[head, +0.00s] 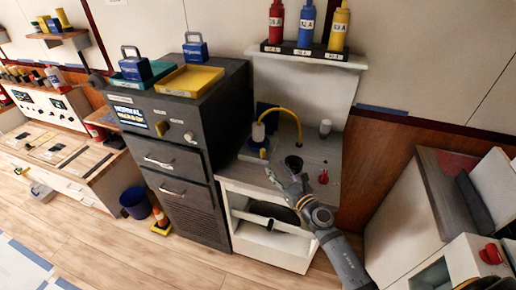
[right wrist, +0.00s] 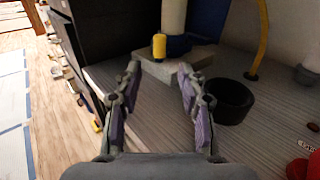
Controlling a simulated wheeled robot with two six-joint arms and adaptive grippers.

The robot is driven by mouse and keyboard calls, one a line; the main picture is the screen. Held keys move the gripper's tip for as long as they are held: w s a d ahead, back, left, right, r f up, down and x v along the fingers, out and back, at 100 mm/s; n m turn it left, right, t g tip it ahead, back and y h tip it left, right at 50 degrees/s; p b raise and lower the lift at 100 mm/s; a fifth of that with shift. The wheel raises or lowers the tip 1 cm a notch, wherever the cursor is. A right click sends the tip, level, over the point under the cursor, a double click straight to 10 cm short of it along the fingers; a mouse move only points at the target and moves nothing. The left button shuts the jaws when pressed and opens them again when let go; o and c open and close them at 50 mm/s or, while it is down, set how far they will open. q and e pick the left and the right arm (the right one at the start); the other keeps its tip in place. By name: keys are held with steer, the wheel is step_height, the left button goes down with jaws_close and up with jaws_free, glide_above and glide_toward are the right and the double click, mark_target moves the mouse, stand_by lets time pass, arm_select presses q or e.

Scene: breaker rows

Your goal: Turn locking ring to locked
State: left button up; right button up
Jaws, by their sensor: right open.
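On the grey wood-topped bench (head: 322,157) stands a white cylinder (head: 258,132) on a blue collar (head: 256,148). A small yellow knob (head: 263,153) sticks out from this collar, and the knob shows in the right wrist view (right wrist: 159,46). A black ring-shaped cup (head: 293,163) sits to the right; it is also in the right wrist view (right wrist: 231,100). I cannot tell for sure which part is the locking ring. My right gripper (head: 284,176) is open and empty above the bench, its tips pointing toward the yellow knob and apart from it. My left gripper is out of view.
A yellow hose (head: 294,115) arches over the bench from the white cylinder. A red knob (head: 323,177) stands near the right side. A dark cabinet (head: 188,185) rises to the left. A shelf (head: 330,60) with several bottles hangs above.

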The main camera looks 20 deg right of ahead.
mark_target(264, 155)
steer(key=shift+w+a+r, duration=0.2)
steer(key=shift+w+r, duration=0.25)
steer(key=shift+w, duration=0.35)
steer(key=shift+p+x, duration=0.3)
steer(key=shift+x, duration=0.85)
steer(key=x, duration=0.5)
steer(key=shift+w+f, duration=0.3)
steer(key=shift+f, duration=0.1)
steer(key=shift+w+a, duration=0.1)
steer(key=shift+w, duration=0.15)
steer(key=c, duration=0.7)
jaws_close()
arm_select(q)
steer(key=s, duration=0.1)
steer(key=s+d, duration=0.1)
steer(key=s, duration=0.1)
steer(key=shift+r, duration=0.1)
